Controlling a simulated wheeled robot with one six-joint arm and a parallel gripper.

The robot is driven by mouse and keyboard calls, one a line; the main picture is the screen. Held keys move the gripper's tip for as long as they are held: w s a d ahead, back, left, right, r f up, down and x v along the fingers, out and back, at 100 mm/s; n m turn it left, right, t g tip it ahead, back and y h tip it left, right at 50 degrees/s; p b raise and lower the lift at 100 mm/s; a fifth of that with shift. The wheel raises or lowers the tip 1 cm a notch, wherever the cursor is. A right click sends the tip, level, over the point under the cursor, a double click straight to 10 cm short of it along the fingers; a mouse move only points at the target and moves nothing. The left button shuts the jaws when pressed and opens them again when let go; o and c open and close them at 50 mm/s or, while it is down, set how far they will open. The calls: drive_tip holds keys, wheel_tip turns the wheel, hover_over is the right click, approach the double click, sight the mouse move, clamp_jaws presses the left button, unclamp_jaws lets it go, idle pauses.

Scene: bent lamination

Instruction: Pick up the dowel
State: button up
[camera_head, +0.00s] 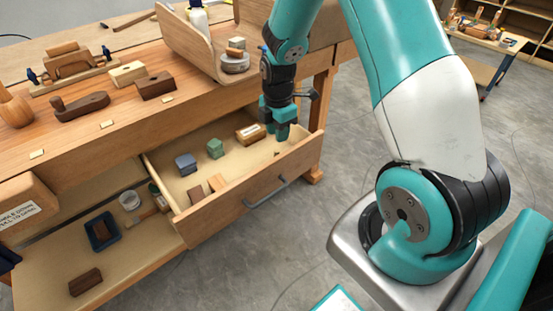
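My gripper (281,133) points down into the right end of the open drawer (236,196), near its front wall. Its fingertips are small and close together here, so I cannot tell whether they are open or shut. I cannot identify the dowel with certainty. Two small wooden pieces, one light brown (217,182) and one darker (196,194), lie in the drawer near the front wall, left of my gripper. A small dark spot shows on the drawer floor just below the fingertips, too small to make out. Anything directly behind the fingers is hidden.
The drawer also holds a blue-grey block (186,164), a green block (215,148) and a labelled wooden block (250,133). A curved wooden holder (190,42) stands on the workbench (130,115) above. A lower shelf (140,250) holds a blue tray (102,232).

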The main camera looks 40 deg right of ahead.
sight(277, 151)
drive_tip(key=shift+s+a+f, duration=0.1)
drive_tip(key=shift+a+f, duration=0.05)
drive_tip(key=shift+f, duration=1.45)
drive_tip(key=shift+a+f, duration=0.1)
drive_tip(key=shift+f, duration=1.45)
clamp_jaws()
